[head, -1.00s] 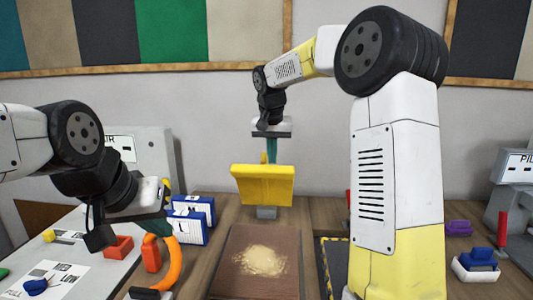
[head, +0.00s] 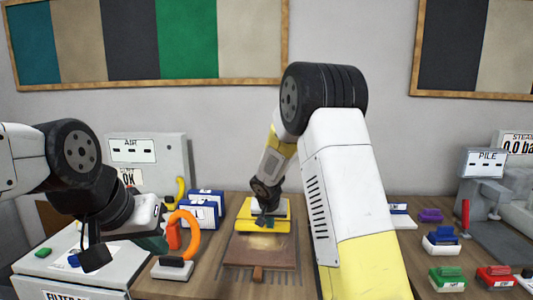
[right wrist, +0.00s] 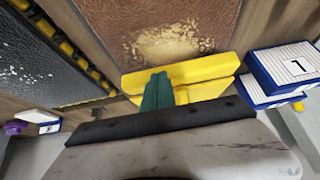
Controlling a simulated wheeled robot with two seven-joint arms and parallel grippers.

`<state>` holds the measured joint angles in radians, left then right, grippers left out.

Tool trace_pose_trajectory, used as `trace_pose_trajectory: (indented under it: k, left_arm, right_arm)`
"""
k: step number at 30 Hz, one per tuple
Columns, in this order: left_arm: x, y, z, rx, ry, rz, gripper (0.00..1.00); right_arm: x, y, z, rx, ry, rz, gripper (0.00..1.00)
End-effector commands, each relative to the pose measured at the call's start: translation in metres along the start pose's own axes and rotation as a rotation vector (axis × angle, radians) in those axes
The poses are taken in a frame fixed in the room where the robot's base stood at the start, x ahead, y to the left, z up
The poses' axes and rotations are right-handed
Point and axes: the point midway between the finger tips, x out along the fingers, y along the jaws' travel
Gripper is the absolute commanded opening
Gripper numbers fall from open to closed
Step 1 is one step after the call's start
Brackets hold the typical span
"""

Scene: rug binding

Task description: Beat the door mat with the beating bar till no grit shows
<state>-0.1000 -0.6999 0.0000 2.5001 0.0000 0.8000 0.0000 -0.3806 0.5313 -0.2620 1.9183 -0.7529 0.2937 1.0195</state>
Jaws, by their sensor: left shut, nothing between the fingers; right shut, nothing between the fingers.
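The door mat (head: 232,256) is a brown rectangle on the bench, with a pale pile of grit (head: 264,242) on it. The right wrist view shows the mat (right wrist: 100,15) and grit (right wrist: 170,45) more closely. The yellow beating bar (head: 280,227) lies low across the mat's far end and covers part of it. My right gripper (head: 265,222) is shut and empty, its teal fingers at the bar; whether they touch it I cannot tell. The bar also shows beyond the fingers in the right wrist view (right wrist: 205,70). My left gripper (head: 156,243) is shut and empty at the left.
An orange ring-handled tool (head: 190,227) and blue-and-white boxes (head: 202,212) stand left of the mat. A dark, yellow-edged panel (right wrist: 30,55) lies beside it, mostly behind my right arm in the head view. Coloured blocks (head: 441,240) and the PILE device (head: 484,165) are at the right.

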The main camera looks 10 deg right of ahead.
Motion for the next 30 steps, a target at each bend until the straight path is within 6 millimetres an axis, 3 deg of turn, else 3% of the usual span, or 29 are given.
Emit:
trace_pose_trajectory:
  k: [6, 12, 30]
  left_arm:
    - [0.0, 0.0, 0.0, 0.0, 0.0, 0.0, 0.0]
    - [0.0, 0.0, 0.0, 0.0, 0.0, 0.0, 0.0]
    - [0.0, 0.0, 0.0, 0.0, 0.0, 0.0, 0.0]
  right_arm:
    - [0.033, -0.001, 0.022, -0.003, -0.002, 0.002, 0.0]
    - [0.051, 0.0, 0.031, -0.002, -0.001, 0.001, 0.0]
    - [0.06, 0.0, 0.04, 0.003, -0.011, 0.001, 0.0]
